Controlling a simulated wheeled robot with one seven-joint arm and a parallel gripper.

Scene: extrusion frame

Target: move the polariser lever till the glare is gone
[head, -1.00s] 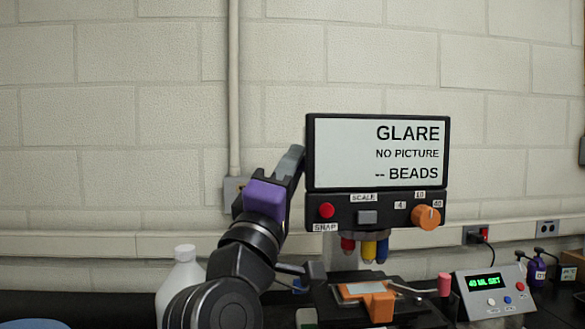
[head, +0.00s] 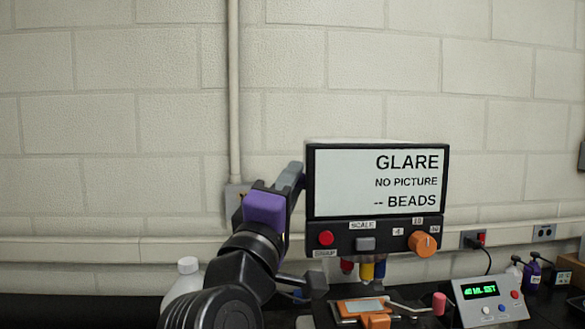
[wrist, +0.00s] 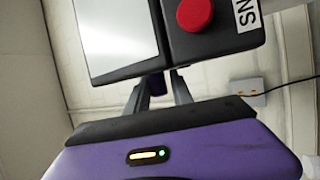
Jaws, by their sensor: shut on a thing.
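The screen (head: 345,180) of the microscope reads GLARE, NO PICTURE, -- BEADS. My gripper (head: 295,170) reaches up close to the left edge of the screen.
Below the screen are a red snap button (head: 326,238), a grey scale button (head: 365,244) and an orange knob (head: 422,244). A pink-knobbed rod (head: 439,303) sticks out right of the stage. A white bottle (head: 187,275) stands left; a control box (head: 490,300) right.

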